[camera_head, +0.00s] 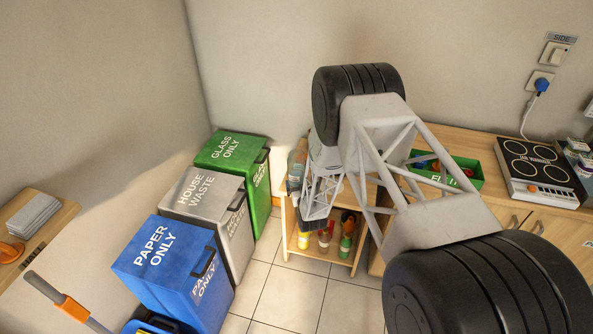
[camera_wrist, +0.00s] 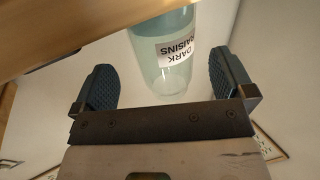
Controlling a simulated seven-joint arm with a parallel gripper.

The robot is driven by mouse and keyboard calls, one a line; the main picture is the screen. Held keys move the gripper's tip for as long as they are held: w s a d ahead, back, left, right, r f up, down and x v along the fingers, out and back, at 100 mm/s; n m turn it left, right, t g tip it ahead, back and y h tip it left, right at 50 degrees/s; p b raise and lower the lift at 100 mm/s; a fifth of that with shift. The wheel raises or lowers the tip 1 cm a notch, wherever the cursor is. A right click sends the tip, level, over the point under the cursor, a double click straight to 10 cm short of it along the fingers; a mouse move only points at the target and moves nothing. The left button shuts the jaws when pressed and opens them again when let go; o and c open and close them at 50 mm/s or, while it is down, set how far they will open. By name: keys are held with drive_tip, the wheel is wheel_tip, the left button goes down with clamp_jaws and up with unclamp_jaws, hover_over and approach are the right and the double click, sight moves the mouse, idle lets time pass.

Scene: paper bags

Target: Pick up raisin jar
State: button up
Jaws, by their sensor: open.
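The raisin jar (camera_wrist: 160,70) is a clear pale-green glass jar with a white label reading "DARK RAISINS", upside down in the wrist view. My gripper (camera_wrist: 161,63) is open, with one dark ribbed finger on each side of the jar and visible gaps between. The jar's far end runs out of the picture at the top, partly behind a wooden board (camera_wrist: 60,40).
In the head view, a small wooden shelf (camera_head: 285,215) holds several bottles low down. A green crate (camera_head: 468,184) and a jar warmer (camera_head: 541,172) stand on the right counter. Green (camera_head: 229,148), grey (camera_head: 202,190) and blue (camera_head: 168,255) bins stand left. Floor tiles (camera_head: 290,295) are clear.

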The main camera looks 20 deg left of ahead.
drive_tip(key=shift+w+a, duration=0.35)
drive_tip(key=shift+w, duration=0.25)
drive_tip(key=shift+x, duration=2.6)
drive_tip(key=shift+a, duration=0.1)
drive_tip(key=shift+c, duration=0.2)
drive_tip(key=c, duration=1)
